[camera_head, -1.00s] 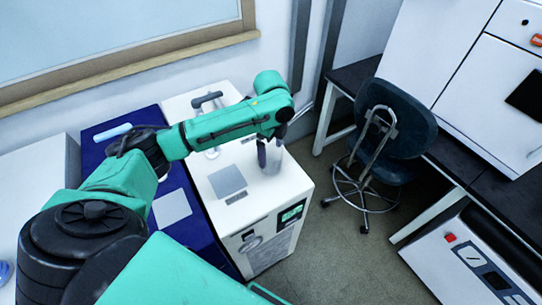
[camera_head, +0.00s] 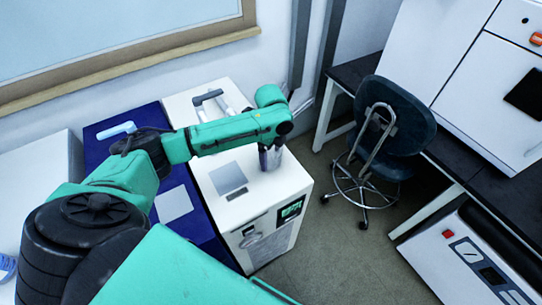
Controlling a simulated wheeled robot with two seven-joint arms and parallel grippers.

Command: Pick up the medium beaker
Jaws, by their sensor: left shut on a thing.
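The medium beaker (camera_head: 270,160) is a clear glass vessel at the right side of the top of a white machine (camera_head: 235,205). My left gripper (camera_head: 269,155) points down at the beaker and is shut on it. The wrist and forearm hide part of the beaker, and I cannot tell whether its base touches the machine's top. My right gripper is not in view.
A grey plate (camera_head: 228,178) lies on the machine's top, left of the beaker. A dark blue unit (camera_head: 160,182) stands alongside on the left. A dark swivel chair (camera_head: 385,120) stands to the right, with free floor (camera_head: 340,245) in front.

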